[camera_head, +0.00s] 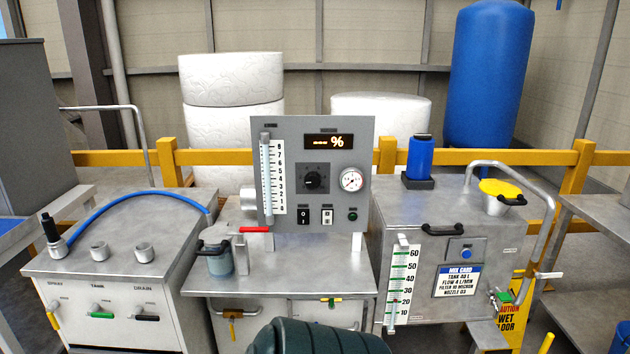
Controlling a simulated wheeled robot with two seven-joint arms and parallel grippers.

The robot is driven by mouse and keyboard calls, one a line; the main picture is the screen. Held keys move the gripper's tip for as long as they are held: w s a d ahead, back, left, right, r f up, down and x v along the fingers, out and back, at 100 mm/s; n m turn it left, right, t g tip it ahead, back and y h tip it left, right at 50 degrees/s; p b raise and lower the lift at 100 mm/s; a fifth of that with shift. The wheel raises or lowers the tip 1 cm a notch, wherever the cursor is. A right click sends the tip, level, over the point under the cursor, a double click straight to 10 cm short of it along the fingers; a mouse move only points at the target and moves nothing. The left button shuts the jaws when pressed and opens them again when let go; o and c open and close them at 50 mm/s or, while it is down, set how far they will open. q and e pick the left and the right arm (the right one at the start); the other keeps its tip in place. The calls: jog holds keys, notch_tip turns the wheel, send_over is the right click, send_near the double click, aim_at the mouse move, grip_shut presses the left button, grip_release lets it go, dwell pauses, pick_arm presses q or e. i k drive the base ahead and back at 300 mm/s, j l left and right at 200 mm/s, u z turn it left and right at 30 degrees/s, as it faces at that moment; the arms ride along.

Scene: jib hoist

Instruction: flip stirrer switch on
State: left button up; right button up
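A grey upright control panel (353,243) stands at the back of the middle steel bench. Low on it sit a dark rocker switch (304,216) and a lighter switch in a pale frame (327,216), side by side. The labels are too small to read, so I cannot tell which is the stirrer switch or how either is set. A small green round button or lamp (352,216) is to their right. Neither of my grippers is in view.
A blue hose (135,198) crosses the left tank. The right tank (490,246) carries a blue bottle (420,158) and yellow funnel (500,188). The bench front (320,280) is clear.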

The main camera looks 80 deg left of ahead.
aim_at(327, 215)
jog(key=u, duration=2.75)
